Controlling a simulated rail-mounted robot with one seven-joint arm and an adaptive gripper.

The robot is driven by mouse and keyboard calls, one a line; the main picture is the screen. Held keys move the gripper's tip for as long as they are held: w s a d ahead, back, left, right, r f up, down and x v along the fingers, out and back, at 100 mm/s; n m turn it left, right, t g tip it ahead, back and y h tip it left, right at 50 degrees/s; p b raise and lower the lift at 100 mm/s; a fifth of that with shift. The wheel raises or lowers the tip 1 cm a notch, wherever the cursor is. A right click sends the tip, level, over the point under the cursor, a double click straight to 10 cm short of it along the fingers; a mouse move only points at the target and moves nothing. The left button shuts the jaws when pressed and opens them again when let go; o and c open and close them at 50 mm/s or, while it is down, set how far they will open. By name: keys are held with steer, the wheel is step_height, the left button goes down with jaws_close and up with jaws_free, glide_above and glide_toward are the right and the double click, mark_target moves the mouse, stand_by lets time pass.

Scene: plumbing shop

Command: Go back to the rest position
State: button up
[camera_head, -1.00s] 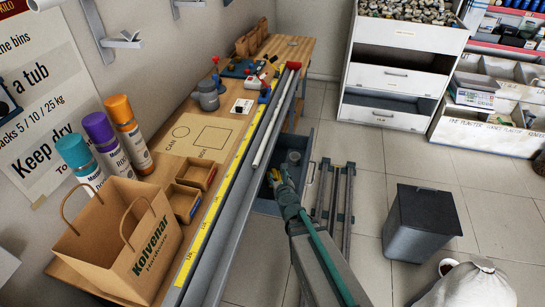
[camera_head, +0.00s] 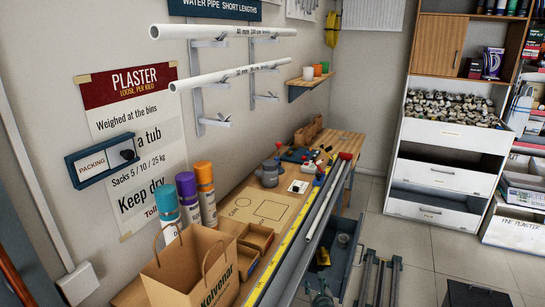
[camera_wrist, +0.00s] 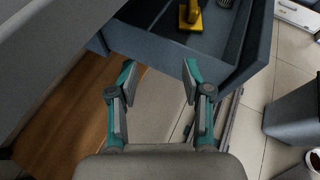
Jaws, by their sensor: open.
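My gripper (camera_wrist: 158,78) is open and empty in the wrist view, its two green-and-grey fingers apart with only floor showing between them. In the head view my gripper (camera_head: 321,287) shows at the bottom edge, in front of the open drawer. The pulled-out grey-blue drawer (camera_wrist: 170,48) lies just beyond the fingertips in the wrist view. A yellow object (camera_wrist: 190,16) stands inside it, apart from the fingers. The yellow object also shows in the head view (camera_head: 323,257). Most of my arm is outside the head view.
The wooden workbench (camera_head: 345,146) runs along the left wall, with a paper bag (camera_head: 190,270) and several cans. A grey rail (camera_head: 300,235) edges it. A dark bin (camera_head: 475,294) stands on the floor at right. Wall pipes (camera_head: 225,31) hang above. Floor right of the drawer is partly clear.

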steer(key=s+a+f+n+g+y, duration=0.25)
steer(key=s+f+n+g, duration=0.25)
steer(key=s+f+n, duration=0.5)
steer(key=s+a+f+n+g+y, duration=0.2)
steer(key=s+a+f+n+g, duration=0.2)
steer(key=s+f+n, duration=0.55)
steer(key=s+d+f+n+g+h, duration=0.1)
steer(key=s+d+f+n+g, duration=0.1)
steer(key=s+n, duration=0.3)
steer(key=s+d+f+n+g+h, duration=0.2)
steer(key=s+n+g, duration=0.3)
steer(key=s, duration=0.9)
steer(key=s+d+f+n+g+h, duration=0.1)
steer(key=s+d+n+g, duration=0.3)
steer(key=s, duration=0.5)
steer(key=shift+s+f+n+h, duration=0.35)
steer(key=shift+f+n, duration=0.3)
steer(key=shift+f, duration=0.15)
steer(key=shift+w, duration=0.2)
